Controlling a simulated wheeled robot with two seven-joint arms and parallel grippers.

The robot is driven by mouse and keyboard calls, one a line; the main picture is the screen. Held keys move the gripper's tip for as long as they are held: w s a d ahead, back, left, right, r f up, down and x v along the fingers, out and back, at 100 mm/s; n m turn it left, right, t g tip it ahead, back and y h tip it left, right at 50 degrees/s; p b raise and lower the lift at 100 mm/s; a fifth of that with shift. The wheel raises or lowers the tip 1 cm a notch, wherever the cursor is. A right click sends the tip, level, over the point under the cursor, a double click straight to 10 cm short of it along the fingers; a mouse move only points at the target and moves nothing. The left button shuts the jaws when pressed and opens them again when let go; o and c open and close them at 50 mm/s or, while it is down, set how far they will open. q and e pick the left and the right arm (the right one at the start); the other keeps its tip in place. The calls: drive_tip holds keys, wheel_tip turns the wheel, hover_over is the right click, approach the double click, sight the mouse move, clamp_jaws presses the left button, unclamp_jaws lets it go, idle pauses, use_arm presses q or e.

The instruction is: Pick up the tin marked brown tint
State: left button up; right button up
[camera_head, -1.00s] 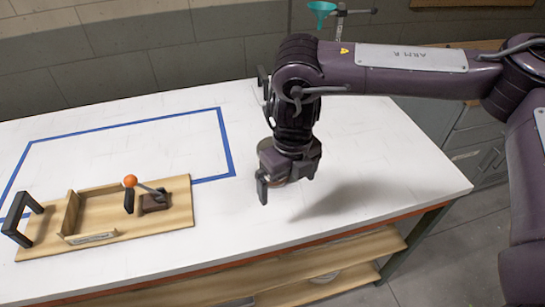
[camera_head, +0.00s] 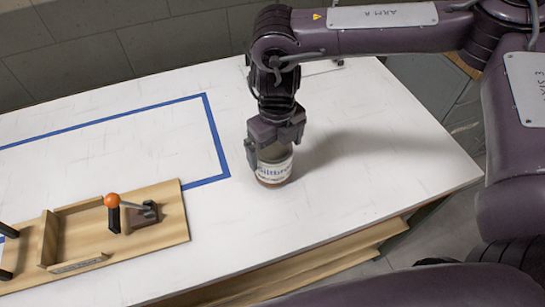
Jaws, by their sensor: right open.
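A small round tin (camera_head: 273,171) with a white label stands upright on the white table, right of the blue taped outline. Dark lettering shows on its label but is too small and partly covered to read. My right gripper (camera_head: 272,150) points down over the tin. Its jaws are open, with a finger on either side of the tin's upper part. The tin's top is hidden by the gripper, and I cannot tell whether the fingers touch it. My left gripper is not in view.
A wooden fixture (camera_head: 168,231) with an orange-knobbed lever (camera_head: 112,201) sits at the lower left of the table. The white tabletop (camera_head: 345,180) is clear right of the tin. A wooden shelf (camera_head: 330,258) runs below the front edge.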

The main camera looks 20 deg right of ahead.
drive_tip(key=f, duration=0.2)
drive_tip(key=f+p, duration=0.1)
drive_tip(key=shift+w+a+f, duration=0.3)
drive_tip(key=shift+w+f, duration=0.1)
drive_tip(key=shift+f, duration=0.4)
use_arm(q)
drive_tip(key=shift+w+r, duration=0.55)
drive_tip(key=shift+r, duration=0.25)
use_arm(e)
drive_tip(key=c, duration=1.2)
